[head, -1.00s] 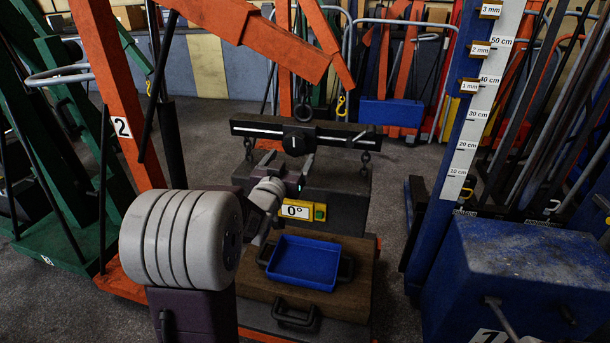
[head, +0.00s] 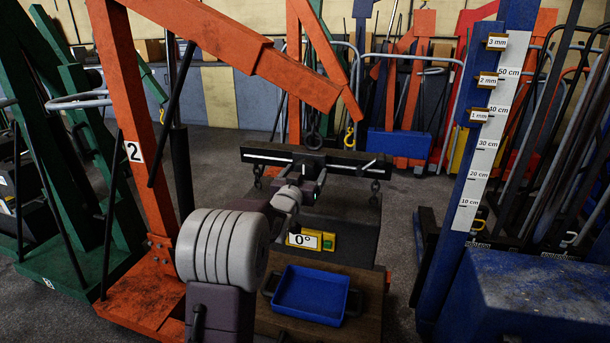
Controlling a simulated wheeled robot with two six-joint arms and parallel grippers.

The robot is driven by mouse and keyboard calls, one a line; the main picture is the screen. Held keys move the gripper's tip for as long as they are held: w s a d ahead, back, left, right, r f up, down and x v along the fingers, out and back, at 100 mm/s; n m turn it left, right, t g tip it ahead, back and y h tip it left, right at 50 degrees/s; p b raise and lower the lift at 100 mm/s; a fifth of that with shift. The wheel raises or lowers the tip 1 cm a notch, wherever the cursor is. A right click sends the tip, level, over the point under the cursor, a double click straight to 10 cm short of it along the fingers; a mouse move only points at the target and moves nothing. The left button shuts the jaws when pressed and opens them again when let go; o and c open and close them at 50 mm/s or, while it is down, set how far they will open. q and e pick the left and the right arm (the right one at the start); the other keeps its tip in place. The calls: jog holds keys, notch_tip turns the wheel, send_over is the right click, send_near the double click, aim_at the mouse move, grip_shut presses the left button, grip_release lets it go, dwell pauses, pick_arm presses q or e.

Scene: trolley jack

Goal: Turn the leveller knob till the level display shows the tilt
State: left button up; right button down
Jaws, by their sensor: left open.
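The leveller (head: 350,162) is a dark bar with a pale strip along it, hanging level as far as I can tell, with chain links at its ends. Its knob, at mid-bar, is hidden now behind my left gripper (head: 311,172). That gripper is open, with its jaws at the middle of the bar; whether they touch the knob I cannot tell. The level display (head: 305,240) is a white plate reading 0° in a yellow housing with a green button, below the gripper on the front of the dark load. My right gripper is not in view.
A blue tray (head: 311,294) lies on the brown case in front of the load. An orange crane (head: 155,110) marked 2 stands left, its boom reaching over the leveller. A blue post with a white centimetre scale (head: 490,130) stands right. Grey floor is clear behind the leveller.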

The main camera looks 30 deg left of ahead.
pick_arm(q)
jog(key=c, duration=1.4)
jog(key=shift+o, duration=0.2)
jog(key=shift+m, duration=0.3)
jog(key=m+b, duration=0.2)
jog(key=shift+f+m, duration=0.15)
jog(key=shift+m, duration=0.25)
jog(key=m+b, duration=0.2)
jog(key=shift+a+m, duration=0.1)
jog(key=shift+m, duration=0.2)
jog(key=m+b, duration=0.3)
jog(key=m, duration=0.2)
jog(key=shift+m+b, duration=0.3)
jog(key=m+b, duration=0.3)
jog(key=m, duration=0.2)
jog(key=shift+a+b, duration=0.1)
jog(key=shift+b, duration=0.2)
jog(key=m+b, duration=0.2)
jog(key=m, duration=0.3)
jog(key=shift+r, duration=0.2)
jog(key=shift+m, duration=0.3)
